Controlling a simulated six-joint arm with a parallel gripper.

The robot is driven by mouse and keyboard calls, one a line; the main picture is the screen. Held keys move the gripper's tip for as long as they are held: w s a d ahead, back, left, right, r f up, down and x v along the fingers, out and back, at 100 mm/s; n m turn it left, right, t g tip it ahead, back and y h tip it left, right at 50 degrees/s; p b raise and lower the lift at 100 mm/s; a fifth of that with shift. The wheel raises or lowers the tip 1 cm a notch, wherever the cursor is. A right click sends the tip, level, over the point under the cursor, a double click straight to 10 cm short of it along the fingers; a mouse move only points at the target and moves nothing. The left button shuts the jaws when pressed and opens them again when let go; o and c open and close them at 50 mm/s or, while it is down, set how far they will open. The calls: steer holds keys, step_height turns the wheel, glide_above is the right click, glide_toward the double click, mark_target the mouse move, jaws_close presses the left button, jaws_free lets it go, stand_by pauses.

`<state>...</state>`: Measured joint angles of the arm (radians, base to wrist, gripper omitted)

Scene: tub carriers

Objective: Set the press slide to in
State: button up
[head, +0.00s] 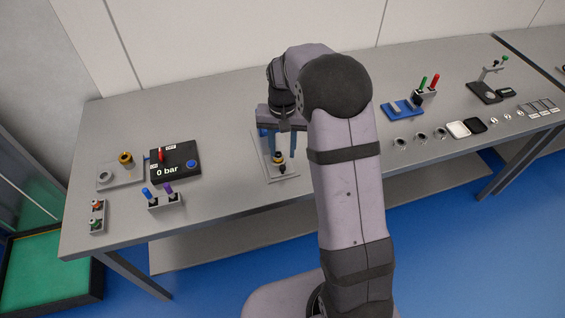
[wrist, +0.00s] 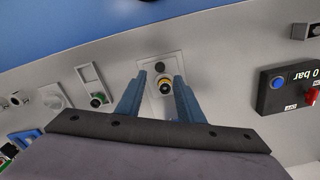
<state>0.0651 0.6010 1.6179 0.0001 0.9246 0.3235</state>
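A grey plate (head: 262,150) on the bench carries a dark upright knob with a yellow ring (head: 280,163). It also shows in the wrist view as a pale plate (wrist: 150,105) with a yellow-ringed knob (wrist: 166,86) and a dark round spot. My gripper (head: 272,150) points down over this plate. Its blue fingers are apart in the wrist view (wrist: 160,80), with the knob seen between them; no contact is visible. A slotted frame with a green-and-black knob (wrist: 97,99) lies left of it in the wrist view. I cannot tell which is the press slide.
A black box reading 0 bar (head: 175,162) with a red lever stands left of the plate. A holder with blue and purple pegs (head: 165,201) is in front of it. Blue blocks (head: 402,109) and small rings (head: 420,135) lie right of my arm. Bare bench lies behind the plate.

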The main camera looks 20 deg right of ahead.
mark_target(283, 166)
steer(key=shift+f, duration=0.1)
steer(key=shift+f+p, duration=1.35)
steer(key=shift+f, duration=2.2)
jaws_close()
